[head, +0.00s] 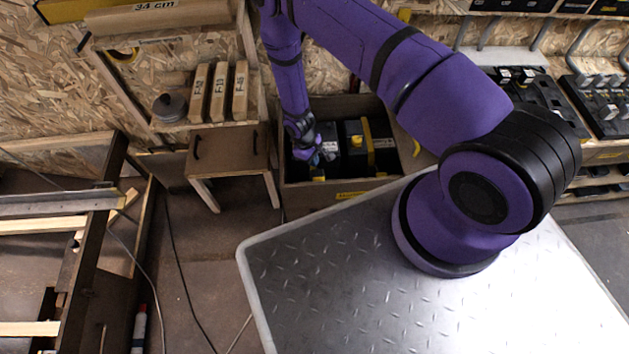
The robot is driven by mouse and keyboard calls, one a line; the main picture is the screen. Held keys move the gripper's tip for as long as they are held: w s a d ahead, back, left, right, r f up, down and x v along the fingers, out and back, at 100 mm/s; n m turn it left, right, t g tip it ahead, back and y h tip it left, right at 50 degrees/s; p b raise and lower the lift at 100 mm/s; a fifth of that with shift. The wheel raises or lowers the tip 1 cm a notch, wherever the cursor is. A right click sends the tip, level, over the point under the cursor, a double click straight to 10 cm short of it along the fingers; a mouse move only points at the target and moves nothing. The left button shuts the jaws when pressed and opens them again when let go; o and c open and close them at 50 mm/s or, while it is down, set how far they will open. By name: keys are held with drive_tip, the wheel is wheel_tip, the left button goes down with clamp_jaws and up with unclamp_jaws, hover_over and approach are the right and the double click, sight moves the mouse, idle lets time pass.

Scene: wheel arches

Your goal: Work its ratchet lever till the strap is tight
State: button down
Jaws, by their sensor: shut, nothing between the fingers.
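My purple arm reaches into an open brown crate (336,193) against the back wall. My gripper (319,159) is small in the head view, low inside the left part of the crate. It is shut, with nothing seen in it. To its right, in the crate, is a black case (352,130) with a yellow strap (368,143) running over it. Another dark case with a white label (329,146) is just beside my gripper. The ratchet lever cannot be made out; my wrist hides part of the crate's left side.
A small brown stool (231,153) stands left of the crate, below a shelf holding wooden blocks (220,92) and a dark spool (170,107). My metal deck fills the foreground. Racks of black tool cases (600,103) line the right. Cables cross the floor on the left.

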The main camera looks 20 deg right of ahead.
sight(318, 179)
drive_tip(key=shift+s+a+f, duration=0.1)
drive_tip(key=shift+s+f, duration=0.15)
drive_tip(key=shift+f, duration=0.15)
drive_tip(key=shift+x, duration=3.45)
